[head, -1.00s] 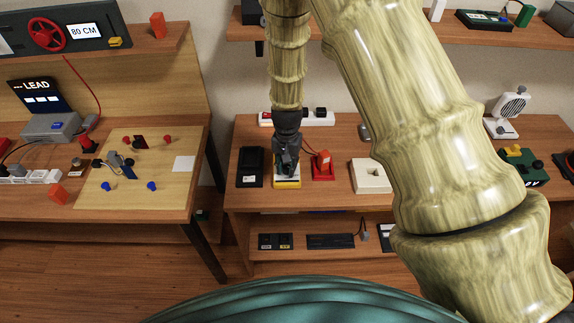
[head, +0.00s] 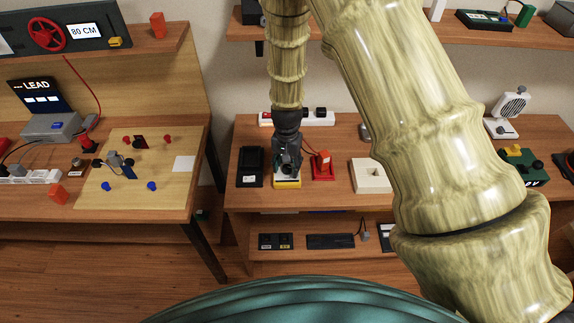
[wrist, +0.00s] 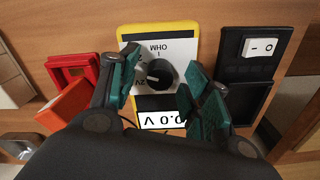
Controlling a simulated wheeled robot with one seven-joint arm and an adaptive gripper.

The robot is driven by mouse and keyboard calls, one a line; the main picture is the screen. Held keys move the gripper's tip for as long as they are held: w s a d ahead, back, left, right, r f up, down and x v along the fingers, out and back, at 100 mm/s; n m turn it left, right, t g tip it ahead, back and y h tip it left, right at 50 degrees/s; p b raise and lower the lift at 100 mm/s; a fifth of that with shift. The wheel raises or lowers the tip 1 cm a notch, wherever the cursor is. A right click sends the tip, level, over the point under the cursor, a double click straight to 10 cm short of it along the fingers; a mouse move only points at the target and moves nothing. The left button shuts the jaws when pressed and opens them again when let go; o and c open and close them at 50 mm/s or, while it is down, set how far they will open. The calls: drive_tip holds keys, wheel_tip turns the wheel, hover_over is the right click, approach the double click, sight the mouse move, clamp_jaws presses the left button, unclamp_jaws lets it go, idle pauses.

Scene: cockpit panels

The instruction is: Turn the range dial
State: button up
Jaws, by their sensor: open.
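The range dial (wrist: 158,74) is a round black knob with a pale pointer mark, on the white face of a yellow-edged meter (wrist: 165,28). In the wrist view the face shows "OHM" and other letters, and the display (wrist: 162,119) reads "0.0 V" upside down. My gripper (wrist: 158,88) is open, with one teal finger on each side of the dial and gaps between them. I cannot tell how far its tips are above the face. In the head view the meter (head: 287,184) lies on the bench, and my gripper (head: 287,165) hides the dial.
A black device with a white rocker switch (wrist: 261,47) lies beside the meter. On the other side is a red holder with an orange block (wrist: 64,104). In the head view a white box (head: 371,177) stands farther right. A white power strip (head: 315,118) runs behind.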

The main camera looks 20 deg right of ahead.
sight(287, 167)
wheel_tip(287, 167, up, 12)
idle(0.6)
drive_tip(key=shift+f, duration=0.1)
idle(0.4)
